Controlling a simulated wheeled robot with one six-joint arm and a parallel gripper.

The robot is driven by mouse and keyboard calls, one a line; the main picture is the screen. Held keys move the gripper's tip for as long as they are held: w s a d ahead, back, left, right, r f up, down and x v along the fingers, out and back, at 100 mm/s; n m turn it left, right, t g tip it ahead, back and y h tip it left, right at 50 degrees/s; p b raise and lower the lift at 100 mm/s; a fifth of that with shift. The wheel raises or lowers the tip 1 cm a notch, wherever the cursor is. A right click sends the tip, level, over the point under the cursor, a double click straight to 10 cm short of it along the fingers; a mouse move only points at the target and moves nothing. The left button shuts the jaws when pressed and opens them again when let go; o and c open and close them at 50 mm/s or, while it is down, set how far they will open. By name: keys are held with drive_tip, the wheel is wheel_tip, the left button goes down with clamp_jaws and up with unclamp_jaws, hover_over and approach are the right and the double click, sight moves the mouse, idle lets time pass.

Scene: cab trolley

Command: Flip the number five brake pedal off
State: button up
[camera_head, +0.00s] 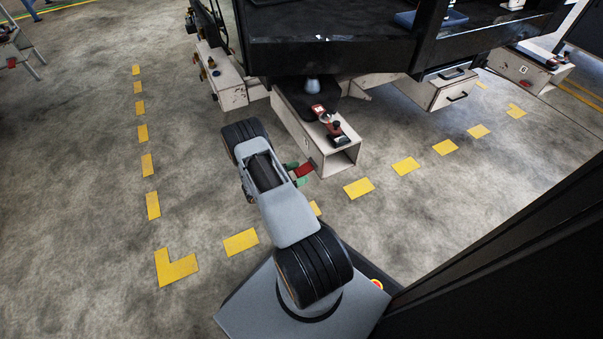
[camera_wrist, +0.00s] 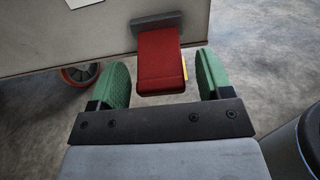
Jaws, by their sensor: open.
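A red brake pedal (camera_wrist: 159,66) sticks out from a grey mount (camera_wrist: 156,20) on a pale panel in the wrist view. A yellow strip shows along its right side. In the head view the red pedal (camera_head: 305,170) is at the near end of a pale beam under the trolley. My gripper (camera_wrist: 163,76) is open, with one green finger on each side of the pedal and a gap on both sides. My gripper also shows in the head view (camera_head: 297,174), partly hidden by my arm. No number five is readable on the pedal.
The pale beam (camera_head: 292,122) has a red and black device (camera_head: 334,129) on top. The black trolley body (camera_head: 330,50) stands above it. A wheel with a red rim (camera_wrist: 78,76) is at left in the wrist view. Floor with yellow dashes is clear around my arm.

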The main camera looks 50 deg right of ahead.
drive_tip(key=shift+s+d, duration=0.25)
drive_tip(key=shift+d, duration=0.45)
drive_tip(key=shift+c, duration=0.4)
